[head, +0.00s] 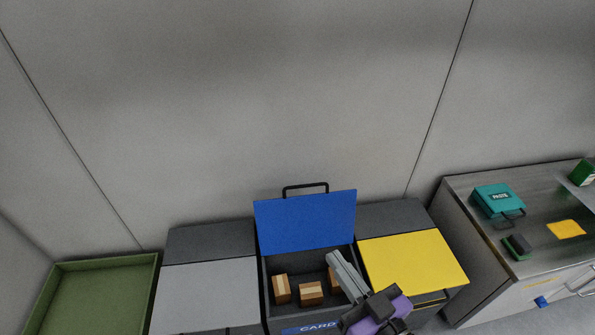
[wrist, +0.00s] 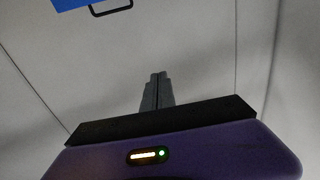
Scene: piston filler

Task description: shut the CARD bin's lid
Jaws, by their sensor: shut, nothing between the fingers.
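The CARD bin (head: 265,292) stands in the middle of the row of bins in the head view. Its blue lid (head: 305,222) is up, leaning back near the wall, with a black loop handle (head: 305,187) at its top edge. Several brown cartons lie inside the bin. My gripper (head: 335,258) is shut and empty, over the right part of the bin's opening, in front of and below the raised lid. In the wrist view the shut fingers (wrist: 156,90) point at the wall; a corner of the lid (wrist: 80,4) and its handle (wrist: 112,8) show at the top.
A bin with a grey lid (head: 205,295) is on the left and one with a yellow lid (head: 412,265) on the right, both shut. A green tray (head: 95,295) is far left. A counter (head: 465,195) with a teal case (head: 498,200) stands right.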

